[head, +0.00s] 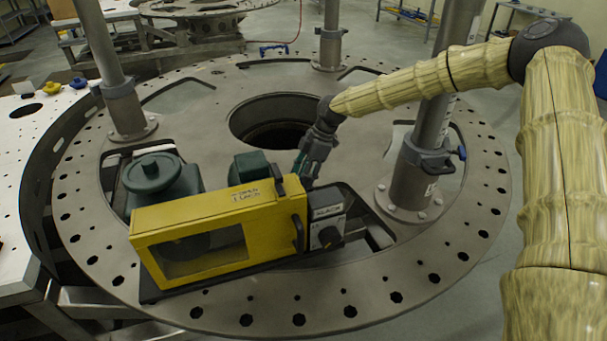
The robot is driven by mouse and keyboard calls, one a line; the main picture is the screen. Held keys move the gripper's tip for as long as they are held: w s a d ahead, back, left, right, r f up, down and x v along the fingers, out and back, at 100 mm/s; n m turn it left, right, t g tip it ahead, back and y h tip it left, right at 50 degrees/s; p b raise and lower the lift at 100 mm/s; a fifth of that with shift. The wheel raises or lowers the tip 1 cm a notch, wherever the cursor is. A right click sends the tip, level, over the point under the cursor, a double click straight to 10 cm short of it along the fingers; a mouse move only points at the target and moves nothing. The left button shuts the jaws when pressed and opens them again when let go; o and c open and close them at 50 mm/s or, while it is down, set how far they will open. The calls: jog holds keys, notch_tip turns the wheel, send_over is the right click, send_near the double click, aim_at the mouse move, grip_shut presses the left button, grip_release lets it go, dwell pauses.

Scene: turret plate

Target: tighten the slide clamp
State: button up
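I cannot tell for sure which part is the slide clamp. A grey clamp collar (425,160) with a small blue knob (462,152) sits around the right post. A black knob (330,237) is on a small labelled panel (327,212) at the right end of the yellow machine (218,228). My gripper (303,174) points down just behind that end of the machine, near the panel and left of the right post. Its fingertips are small and partly hidden, so I cannot tell their opening or whether they touch anything.
The round turret plate (300,305) has bolt holes around its rim and a large central opening (272,120). Posts (122,105) rise from the plate at left, back and right. A green round-topped unit (152,175) stands behind the machine.

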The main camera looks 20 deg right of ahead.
jog(key=shift+c, duration=0.4)
grip_shut()
jog(key=m+t+b, duration=0.2)
jog(key=m, duration=0.2)
jog(key=shift+a+m, duration=0.1)
jog(key=shift+m, duration=0.3)
jog(key=m+t+h+b, duration=0.1)
jog(key=m, duration=0.3)
jog(key=shift+s, duration=0.1)
jog(key=m, duration=0.2)
jog(key=m+t+h+b, duration=0.1)
jog(key=m, duration=0.1)
jog(key=shift+a+m+h, duration=0.15)
jog(key=shift+m+h, duration=0.15)
jog(key=shift+m, duration=0.1)
jog(key=shift+a+r+m+t+h+b, duration=0.1)
jog(key=shift+m+t+h+b, duration=0.25)
jog(key=shift+m, duration=0.7)
jog(key=shift+r+m+t+h+b, duration=0.1)
jog(key=shift+m+h, duration=0.35)
jog(key=shift+m, duration=0.6)
